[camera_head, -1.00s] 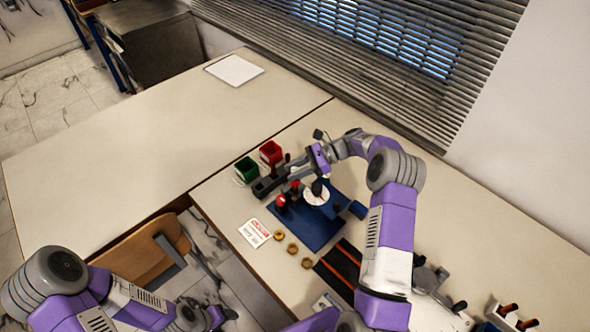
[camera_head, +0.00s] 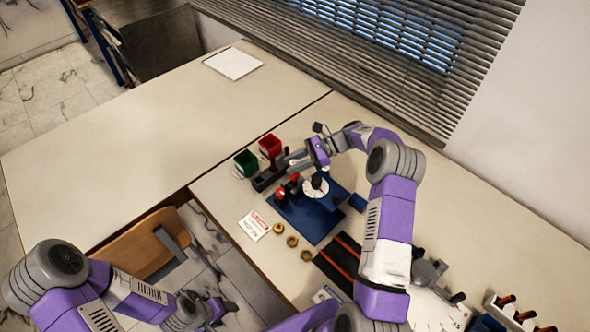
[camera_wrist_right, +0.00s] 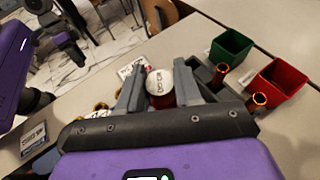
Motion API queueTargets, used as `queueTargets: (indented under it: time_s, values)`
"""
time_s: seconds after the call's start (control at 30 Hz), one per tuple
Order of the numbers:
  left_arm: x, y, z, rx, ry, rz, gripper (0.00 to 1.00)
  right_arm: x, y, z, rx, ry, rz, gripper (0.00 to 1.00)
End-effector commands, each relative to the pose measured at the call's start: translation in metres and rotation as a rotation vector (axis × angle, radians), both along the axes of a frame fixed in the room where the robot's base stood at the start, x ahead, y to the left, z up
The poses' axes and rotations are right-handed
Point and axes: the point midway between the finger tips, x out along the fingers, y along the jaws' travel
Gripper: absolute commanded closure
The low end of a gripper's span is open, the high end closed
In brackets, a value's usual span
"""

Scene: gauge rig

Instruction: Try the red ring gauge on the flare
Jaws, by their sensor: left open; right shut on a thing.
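My right gripper (camera_head: 294,163) is over the far left corner of the blue base plate (camera_head: 318,226). In the right wrist view its fingers (camera_wrist_right: 160,86) are shut on a red piece with a round, lettered white face (camera_wrist_right: 159,82), which I take to be the red ring gauge. Its lower part is hidden behind the gripper. A red-topped piece (camera_head: 281,194) stands at the plate's left edge, and a white dial (camera_head: 315,186) stands on the plate. I cannot make out the flare. My left gripper (camera_head: 218,311) is open and empty, low beside the table, away from the rig.
A green bin (camera_head: 246,164) and a red bin (camera_head: 270,146) stand behind a dark rack (camera_head: 263,183) with upright handles. The table's left part is mostly clear.

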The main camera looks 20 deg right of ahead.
Motion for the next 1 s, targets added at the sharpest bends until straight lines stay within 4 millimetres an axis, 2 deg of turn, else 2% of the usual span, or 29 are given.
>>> queueTargets:
  time_s: [1.0]
  values:
    - [0.0,0.0,0.033,0.0,0.0,0.0,0.4,0.0,0.0,0.046,0.001,0.0,0.0,0.99]
